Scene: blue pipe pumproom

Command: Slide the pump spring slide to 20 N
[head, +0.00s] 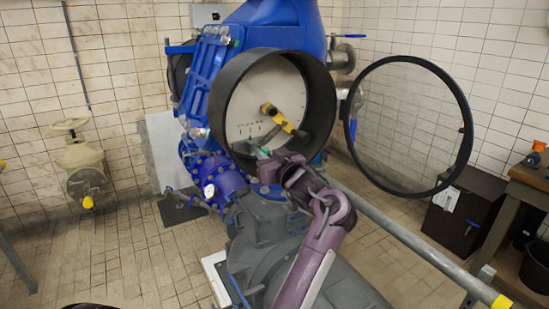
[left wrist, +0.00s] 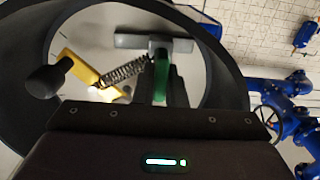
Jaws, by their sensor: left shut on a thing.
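The pump spring slide shows in the left wrist view as a green grip (left wrist: 161,72) on a grey crosspiece (left wrist: 130,41), inside a round black housing (head: 222,112). A coil spring (left wrist: 124,70) runs from it to a yellow lever (head: 279,118) with a black knob. A pale dial face (head: 243,97) with a printed scale lies behind; its figures are too small to read. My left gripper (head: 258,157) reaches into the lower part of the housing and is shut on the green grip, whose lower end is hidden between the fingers. My right gripper is not in view.
A round glass cover (head: 405,125) with a black rim stands swung open at the right. A grey pipe (head: 400,235) runs along the lower right. Blue pump parts (head: 209,70) crowd the left of the housing. A workbench (head: 530,182) stands at the right edge.

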